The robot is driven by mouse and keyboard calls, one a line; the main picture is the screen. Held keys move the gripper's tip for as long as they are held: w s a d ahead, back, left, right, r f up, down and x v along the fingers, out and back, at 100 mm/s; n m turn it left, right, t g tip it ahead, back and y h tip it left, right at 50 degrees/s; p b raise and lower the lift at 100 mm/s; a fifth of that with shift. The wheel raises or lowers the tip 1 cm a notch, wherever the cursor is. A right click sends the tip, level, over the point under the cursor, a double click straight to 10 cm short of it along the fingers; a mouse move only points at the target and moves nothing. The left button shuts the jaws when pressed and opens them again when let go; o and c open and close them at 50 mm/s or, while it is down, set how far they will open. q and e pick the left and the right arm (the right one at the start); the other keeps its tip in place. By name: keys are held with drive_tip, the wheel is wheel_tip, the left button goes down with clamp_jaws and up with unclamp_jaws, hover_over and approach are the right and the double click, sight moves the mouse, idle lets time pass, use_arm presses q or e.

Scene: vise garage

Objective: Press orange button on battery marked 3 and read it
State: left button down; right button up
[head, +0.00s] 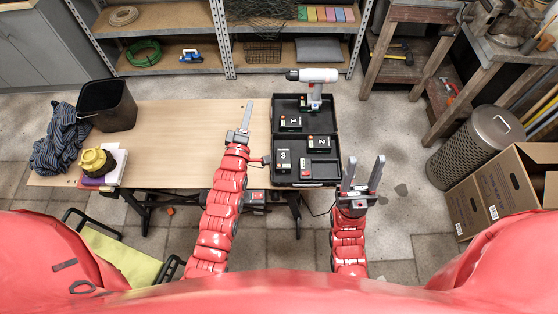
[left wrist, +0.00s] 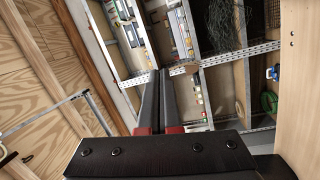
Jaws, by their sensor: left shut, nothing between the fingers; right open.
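The battery marked 3 (head: 283,160) lies in the front left of an open black case (head: 329,122) on the table. Its orange button is too small to make out for certain. Batteries marked 1 (head: 291,122) and 2 (head: 319,142) lie in the same case. My left gripper (head: 248,108) is shut and empty above the table, left of the case and farther back than battery 3. Its closed fingers also show in the left wrist view (left wrist: 160,85), pointing toward shelves. My right gripper (head: 365,165) is open and empty, to the right of the case's front part.
A white drill (head: 313,77) stands at the case's back edge. An unnumbered battery (head: 313,169) lies at the case's front right. A black bin (head: 106,105), dark cloth (head: 62,138) and yellow object (head: 96,161) occupy the table's left. The table's middle is bare.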

use_arm(q)
drive_tip(key=d+f+n+g, duration=0.5)
drive_tip(key=f+g, duration=0.1)
drive_tip(key=f, duration=0.3)
drive_tip(key=n+g, duration=0.4)
drive_tip(key=g, duration=0.1)
hover_over(277, 168)
wheel_tip(277, 168, down, 7)
drive_tip(key=shift+r, duration=0.2)
wheel_tip(277, 168, down, 8)
drive_tip(key=b, duration=0.4)
drive_tip(key=shift+r, duration=0.25)
drive_tip(key=shift+f+b, duration=0.4)
drive_tip(key=shift+f, duration=0.25)
drive_tip(key=shift+f, duration=0.35)
